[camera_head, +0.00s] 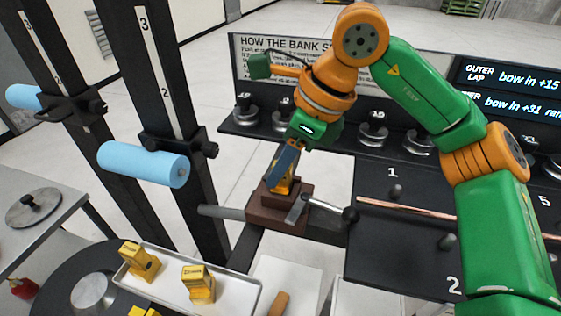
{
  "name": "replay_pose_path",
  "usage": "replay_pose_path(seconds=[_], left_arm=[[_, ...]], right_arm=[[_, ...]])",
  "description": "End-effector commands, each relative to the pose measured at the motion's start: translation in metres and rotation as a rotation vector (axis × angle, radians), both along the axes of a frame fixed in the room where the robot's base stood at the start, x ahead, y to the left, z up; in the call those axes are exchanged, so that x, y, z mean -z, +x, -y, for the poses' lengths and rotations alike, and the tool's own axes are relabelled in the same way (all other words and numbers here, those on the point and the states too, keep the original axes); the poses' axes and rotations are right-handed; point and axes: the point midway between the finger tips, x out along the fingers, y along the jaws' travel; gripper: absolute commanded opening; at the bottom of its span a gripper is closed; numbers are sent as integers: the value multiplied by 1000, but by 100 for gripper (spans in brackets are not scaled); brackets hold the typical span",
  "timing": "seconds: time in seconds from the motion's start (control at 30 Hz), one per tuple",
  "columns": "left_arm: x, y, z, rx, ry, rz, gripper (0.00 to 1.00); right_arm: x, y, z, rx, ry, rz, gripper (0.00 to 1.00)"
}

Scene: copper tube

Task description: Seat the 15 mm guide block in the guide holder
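The guide holder (272,213) is a brown stepped block on a dark bench bar near the middle of the head view. My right gripper (284,172) points down over it, its fingers around a yellow guide block (282,187). The block is at the holder's top, and its lower end is hidden, so I cannot tell how deep it sits. Its label cannot be read. A lever with a dark ball knob (350,214) lies at the holder's right side. My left gripper is not in view.
A pale tray (232,303) at the bottom left holds yellow blocks (199,284) (139,261). Dark posts with blue rollers (142,163) stand left. A copper tube (415,208) lies on the black panel at right. Weights (373,130) line the back shelf.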

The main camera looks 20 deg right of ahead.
Motion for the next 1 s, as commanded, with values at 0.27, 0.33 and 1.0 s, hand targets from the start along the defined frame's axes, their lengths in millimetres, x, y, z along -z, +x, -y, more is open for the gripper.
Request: replay_pose_path(seconds=[0.27, 0.33, 1.0], left_arm=[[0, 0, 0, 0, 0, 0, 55], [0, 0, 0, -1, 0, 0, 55], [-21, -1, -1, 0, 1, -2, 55]], right_arm=[[-1, 0, 0, 1, 1, 2, 55], [-2, 0, 0, 1, 1, 2, 55], [-114, -26, 38, 2, 1, 2, 55]])
